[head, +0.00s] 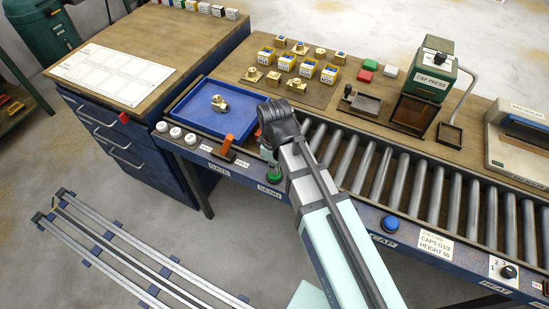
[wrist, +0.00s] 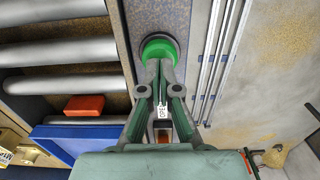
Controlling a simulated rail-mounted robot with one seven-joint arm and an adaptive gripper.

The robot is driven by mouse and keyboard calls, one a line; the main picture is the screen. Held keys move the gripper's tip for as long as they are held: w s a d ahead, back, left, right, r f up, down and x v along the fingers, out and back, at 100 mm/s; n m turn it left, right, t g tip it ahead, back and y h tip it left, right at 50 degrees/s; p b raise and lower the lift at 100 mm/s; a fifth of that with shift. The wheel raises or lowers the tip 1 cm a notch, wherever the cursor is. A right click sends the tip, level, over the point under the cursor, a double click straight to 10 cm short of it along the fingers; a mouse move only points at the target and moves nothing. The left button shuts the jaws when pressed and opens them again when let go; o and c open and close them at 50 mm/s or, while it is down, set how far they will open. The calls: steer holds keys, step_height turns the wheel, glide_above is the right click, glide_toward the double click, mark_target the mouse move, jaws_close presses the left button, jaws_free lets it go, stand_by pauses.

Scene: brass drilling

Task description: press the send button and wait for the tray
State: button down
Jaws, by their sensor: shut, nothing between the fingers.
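The green send button (head: 273,173) is on the blue front rail by the SEND label, partly hidden by my arm in the head view. In the wrist view the green button (wrist: 160,47) is right at the tips of my gripper (wrist: 158,66). The gripper is shut and empty. Its fingertips overlap the button's near edge; I cannot tell whether they touch or press it. The blue tray (head: 196,124) is at the conveyor's left end with a brass fitting (head: 219,103) in it. The tray's edge (wrist: 70,131) also shows in the wrist view.
An orange lever (head: 226,145) stands by the GATE label. Empty rollers (head: 416,185) run right, past a blue button (head: 390,223). A red block (wrist: 84,106) is near the tray. A cap press (head: 434,75) and yellow boxes (head: 308,68) stand behind the conveyor.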

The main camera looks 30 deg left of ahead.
steer(key=shift+f, duration=0.4)
